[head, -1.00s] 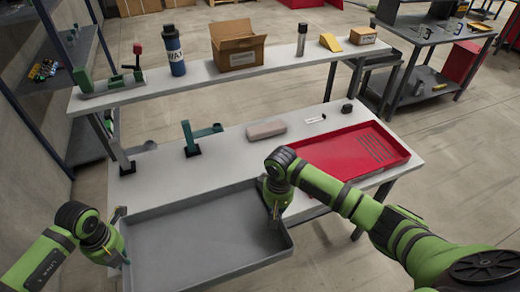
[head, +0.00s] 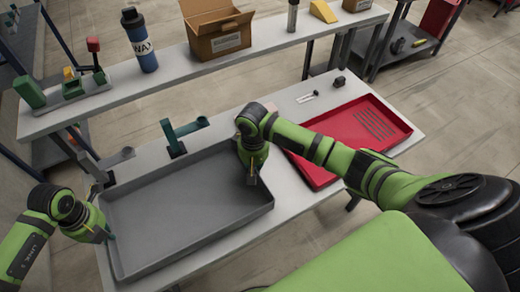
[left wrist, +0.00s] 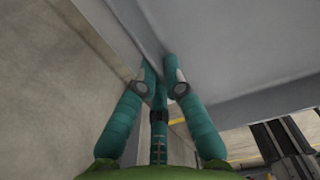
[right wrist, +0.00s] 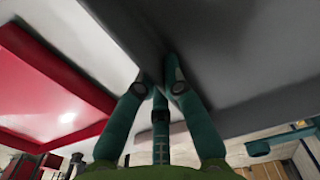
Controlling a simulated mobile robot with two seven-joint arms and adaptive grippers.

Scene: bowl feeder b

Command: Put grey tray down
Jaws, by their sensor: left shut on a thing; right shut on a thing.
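The grey tray (head: 185,212) is a wide, shallow, empty tray over the left part of the light workbench. My left gripper (head: 108,236) is shut on its left wall, which also shows between the fingers in the left wrist view (left wrist: 158,72). My right gripper (head: 252,180) is shut on its right wall, seen again in the right wrist view (right wrist: 160,78). The tray looks level and covers much of the bench's left half. I cannot tell whether its underside touches the bench top.
A red tray (head: 322,180) lies on the bench to the right, beyond my right arm. A green fixture (head: 178,140) stands just behind the grey tray. A raised shelf (head: 180,82) behind holds a blue bottle (head: 141,45) and a cardboard box (head: 218,32).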

